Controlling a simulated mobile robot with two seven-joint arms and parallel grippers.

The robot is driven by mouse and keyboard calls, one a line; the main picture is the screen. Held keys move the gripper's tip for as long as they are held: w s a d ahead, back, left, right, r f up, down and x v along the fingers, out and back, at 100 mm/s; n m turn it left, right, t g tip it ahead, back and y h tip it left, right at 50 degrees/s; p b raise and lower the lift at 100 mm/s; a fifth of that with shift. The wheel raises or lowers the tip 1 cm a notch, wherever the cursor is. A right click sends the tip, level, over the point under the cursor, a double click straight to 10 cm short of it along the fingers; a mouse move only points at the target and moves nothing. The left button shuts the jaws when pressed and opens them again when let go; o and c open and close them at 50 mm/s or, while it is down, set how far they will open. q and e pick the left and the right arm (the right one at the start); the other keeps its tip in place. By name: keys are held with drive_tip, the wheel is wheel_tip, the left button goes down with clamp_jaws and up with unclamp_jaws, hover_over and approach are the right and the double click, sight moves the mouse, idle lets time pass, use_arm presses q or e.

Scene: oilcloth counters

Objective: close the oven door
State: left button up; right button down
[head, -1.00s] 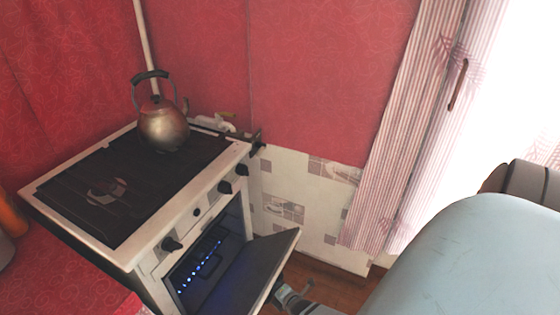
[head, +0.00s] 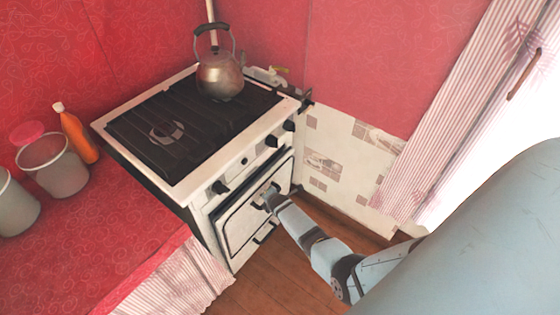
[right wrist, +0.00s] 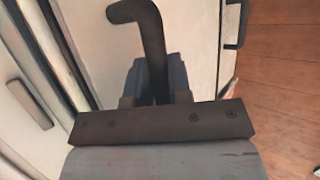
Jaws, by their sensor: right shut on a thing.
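The white stove's oven door (head: 237,226) is swung up against the stove front in the head view. It looks flush or nearly so; I cannot tell if a thin gap is left. My right gripper (head: 269,195) is at the front of the door, shut on its dark handle. In the right wrist view the bent black handle (right wrist: 149,32) runs down between the fingers of the right gripper (right wrist: 156,78), with the white door behind. The oven's inside is hidden. My left gripper is not in view.
A metal kettle (head: 219,76) stands on the stove top (head: 160,128). Grey buckets (head: 55,170) and an orange bottle (head: 77,135) are on the red counter (head: 120,220) at left. Wooden floor (head: 285,285) is clear in front of the stove.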

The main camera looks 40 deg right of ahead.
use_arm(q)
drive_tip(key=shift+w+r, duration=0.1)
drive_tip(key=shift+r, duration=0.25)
use_arm(e)
drive_tip(key=shift+w+a+r, duration=0.1)
drive_tip(key=shift+w+r, duration=0.05)
drive_tip(key=shift+w, duration=0.3)
drive_tip(key=shift+w+a+r, duration=0.1)
drive_tip(key=shift+w+r, duration=0.05)
drive_tip(key=shift+w, duration=0.3)
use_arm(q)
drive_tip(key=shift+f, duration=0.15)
use_arm(e)
drive_tip(key=shift+r, duration=0.1)
drive_tip(key=c, duration=1.1)
unclamp_jaws()
drive_tip(key=shift+w, duration=0.1)
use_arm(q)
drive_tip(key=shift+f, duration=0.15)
use_arm(e)
drive_tip(key=shift+o, duration=0.2)
drive_tip(key=shift+a, duration=0.1)
use_arm(q)
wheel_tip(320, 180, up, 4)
drive_tip(key=p, duration=0.4)
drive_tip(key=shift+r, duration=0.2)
use_arm(e)
drive_tip(key=v, duration=1.3)
drive_tip(key=shift+s, duration=0.4)
